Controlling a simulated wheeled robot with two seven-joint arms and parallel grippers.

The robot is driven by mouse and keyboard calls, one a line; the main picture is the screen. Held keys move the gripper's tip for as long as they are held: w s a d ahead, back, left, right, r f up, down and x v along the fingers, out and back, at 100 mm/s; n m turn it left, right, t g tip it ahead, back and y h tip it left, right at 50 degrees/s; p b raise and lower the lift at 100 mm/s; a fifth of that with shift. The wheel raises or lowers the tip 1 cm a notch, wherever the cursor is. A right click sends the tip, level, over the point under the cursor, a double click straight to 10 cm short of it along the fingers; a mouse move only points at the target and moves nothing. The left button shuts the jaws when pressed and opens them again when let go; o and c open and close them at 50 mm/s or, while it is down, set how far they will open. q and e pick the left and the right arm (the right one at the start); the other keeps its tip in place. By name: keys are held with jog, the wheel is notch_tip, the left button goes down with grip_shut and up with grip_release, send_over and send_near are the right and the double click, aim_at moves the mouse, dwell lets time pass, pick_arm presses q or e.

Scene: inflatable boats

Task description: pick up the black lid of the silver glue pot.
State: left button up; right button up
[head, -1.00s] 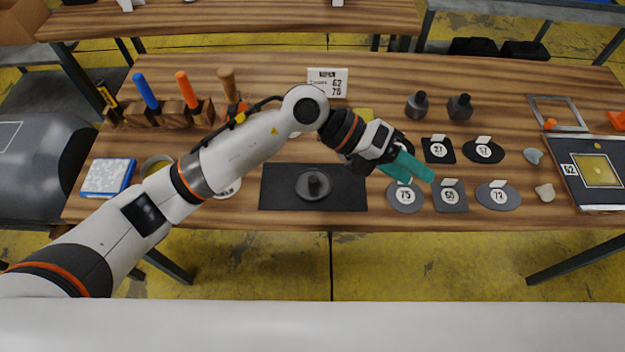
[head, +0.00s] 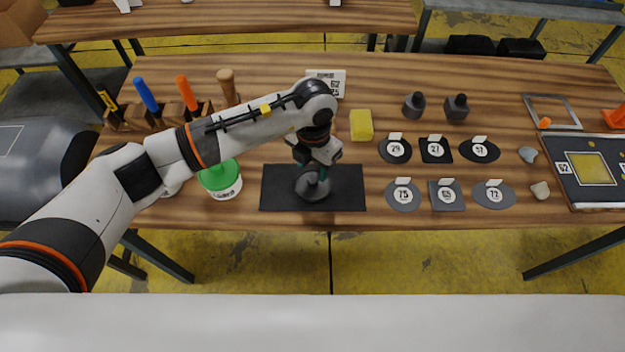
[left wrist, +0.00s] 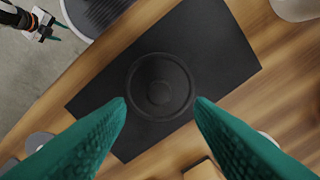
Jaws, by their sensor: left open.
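The black lid (head: 311,187), round with a central knob, lies on a black mat (head: 347,190) on the bench. It also shows from above in the left wrist view (left wrist: 160,88), centred between my fingers. My left gripper (head: 322,173), with teal fingers, points down over the lid. I cannot make out the silver pot.
A green-lidded pot (head: 220,180) stands left of the mat. A yellow block (head: 361,125) and several numbered dark plates (head: 403,194) lie to the right. The bench's front edge is just before the mat.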

aim_at(313, 179)
pick_arm(q)
jog(key=shift+f+p, duration=0.3)
jog(key=shift+f, duration=0.15)
notch_tip(313, 179, down, 4)
jog(key=shift+s+a+r+p, duration=0.1)
jog(key=shift+r+p, duration=0.1)
jog(key=shift+p, duration=0.35)
jog(key=shift+f, duration=0.3)
jog(key=shift+c, duration=0.6)
grip_shut()
